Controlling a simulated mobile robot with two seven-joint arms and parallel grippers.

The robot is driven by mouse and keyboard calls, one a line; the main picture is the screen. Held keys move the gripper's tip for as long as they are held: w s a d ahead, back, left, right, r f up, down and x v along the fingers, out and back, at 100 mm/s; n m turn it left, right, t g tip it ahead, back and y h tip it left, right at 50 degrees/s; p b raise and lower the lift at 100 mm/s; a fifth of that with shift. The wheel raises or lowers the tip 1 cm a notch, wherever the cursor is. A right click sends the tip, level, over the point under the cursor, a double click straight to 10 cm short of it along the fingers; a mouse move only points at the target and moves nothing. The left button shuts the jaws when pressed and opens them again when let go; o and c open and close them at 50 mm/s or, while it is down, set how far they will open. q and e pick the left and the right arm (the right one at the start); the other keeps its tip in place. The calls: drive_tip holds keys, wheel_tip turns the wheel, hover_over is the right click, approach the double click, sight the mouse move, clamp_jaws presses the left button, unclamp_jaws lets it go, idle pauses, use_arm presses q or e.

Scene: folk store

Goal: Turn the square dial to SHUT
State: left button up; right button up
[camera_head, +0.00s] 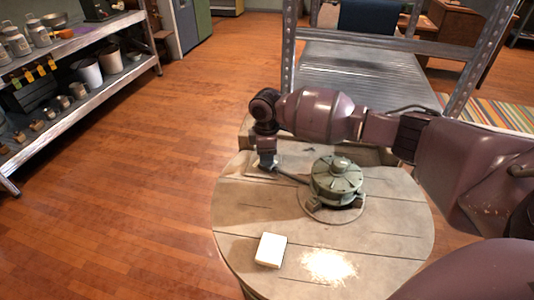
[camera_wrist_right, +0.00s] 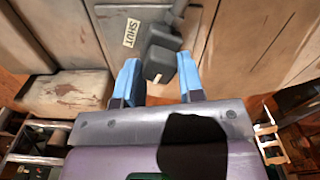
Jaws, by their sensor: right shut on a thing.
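My right gripper (camera_head: 266,158) reaches down over the far left part of the round wooden table, left of a green round fitting (camera_head: 336,178). In the right wrist view, its blue fingertips (camera_wrist_right: 159,80) are on either side of a dark grey block, the square dial (camera_wrist_right: 161,64), and are shut on it. A pale label reading SHUT (camera_wrist_right: 131,33) is up and left of the dial. In the head view the gripper hides the dial, and its exact pointing direction is hard to tell. My left gripper is not in view.
The round wooden table (camera_head: 232,222) also bears a small white block (camera_head: 271,250) and a patch of pale grains (camera_head: 328,265). Metal shelving with pots (camera_head: 95,80) stands at the left. A metal rack (camera_head: 360,85) stands behind the table. The floor between is clear.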

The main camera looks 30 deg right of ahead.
drive_tip(key=m+p, duration=0.1)
drive_tip(key=r+m+p, duration=0.1)
drive_tip(key=m+p, duration=0.2)
drive_tip(key=m, duration=0.1)
drive_tip(key=m+p, duration=0.3)
drive_tip(key=shift+f+m, duration=0.25)
drive_tip(key=shift+m, duration=0.05)
drive_tip(key=m+p, duration=0.2)
drive_tip(key=m, duration=0.1)
drive_tip(key=shift+f+m, duration=0.1)
drive_tip(key=shift+m, duration=0.3)
drive_tip(key=shift+f+m+p, duration=0.1)
drive_tip(key=shift+m+p, duration=0.65)
drive_tip(key=shift+m, duration=0.45)
use_arm(q)
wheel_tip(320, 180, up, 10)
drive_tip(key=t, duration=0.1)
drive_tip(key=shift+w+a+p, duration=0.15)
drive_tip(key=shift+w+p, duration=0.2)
drive_tip(key=shift+p, duration=0.1)
use_arm(e)
drive_tip(key=shift+f+m, duration=0.1)
drive_tip(key=shift+m, duration=1.2)
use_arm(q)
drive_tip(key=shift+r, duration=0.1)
use_arm(e)
drive_tip(key=o, duration=0.9)
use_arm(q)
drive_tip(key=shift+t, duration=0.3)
